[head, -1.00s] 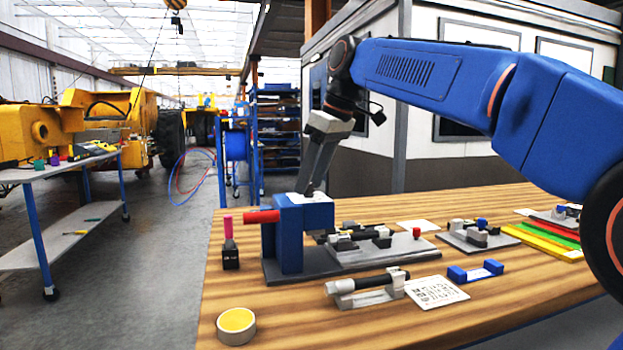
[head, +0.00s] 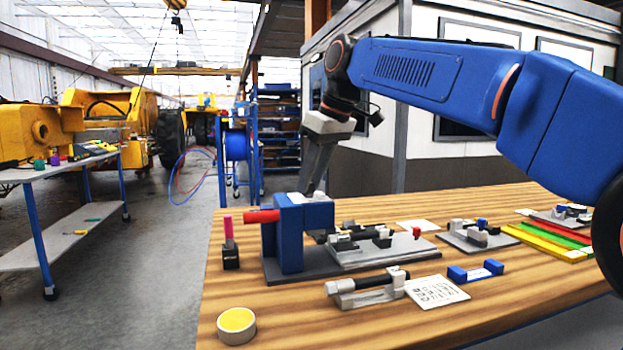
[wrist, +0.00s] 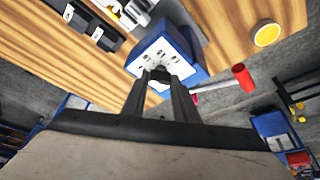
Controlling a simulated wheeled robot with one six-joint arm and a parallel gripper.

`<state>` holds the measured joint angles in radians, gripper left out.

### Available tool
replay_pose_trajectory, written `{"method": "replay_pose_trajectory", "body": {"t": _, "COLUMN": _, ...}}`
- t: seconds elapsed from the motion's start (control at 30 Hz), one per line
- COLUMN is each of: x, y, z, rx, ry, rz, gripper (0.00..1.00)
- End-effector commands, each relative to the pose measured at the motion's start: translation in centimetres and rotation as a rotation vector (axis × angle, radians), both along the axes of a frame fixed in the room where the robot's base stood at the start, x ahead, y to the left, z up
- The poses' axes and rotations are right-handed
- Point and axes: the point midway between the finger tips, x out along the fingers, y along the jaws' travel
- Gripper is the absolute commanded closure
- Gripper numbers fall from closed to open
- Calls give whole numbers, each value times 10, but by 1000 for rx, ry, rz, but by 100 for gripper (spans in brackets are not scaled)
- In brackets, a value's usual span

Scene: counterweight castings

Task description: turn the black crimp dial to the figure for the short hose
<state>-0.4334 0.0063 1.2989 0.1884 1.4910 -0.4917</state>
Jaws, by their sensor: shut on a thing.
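The blue crimp press (head: 288,245) stands upright on a dark base at the near left of the bench. A white plate with small printed marks lies on its top; it shows in the wrist view (wrist: 148,58). My gripper (head: 312,191) points down onto this plate. In the wrist view my gripper (wrist: 160,74) is shut on the small black dial at the plate, which the fingertips mostly hide. The printed figures are too small to read, and I cannot tell which one the dial points to. A short dark hose piece (head: 385,280) with a light end lies in a grey holder in front.
A printed card (head: 437,291), a blue block holder (head: 475,271) and a yellow tape roll (head: 236,325) lie on the bench. A red handle (head: 262,216) sticks out left of the press. Grey fixtures (head: 385,248) stand close at its right.

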Motion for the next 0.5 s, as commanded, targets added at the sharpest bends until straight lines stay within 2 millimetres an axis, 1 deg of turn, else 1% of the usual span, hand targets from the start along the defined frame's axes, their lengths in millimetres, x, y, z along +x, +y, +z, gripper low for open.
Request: {"method": "replay_pose_trajectory", "body": {"t": 0.5, "x": -3, "y": 3, "z": 1, "rx": 1, "ry": -2, "rz": -416, "gripper": 96}}
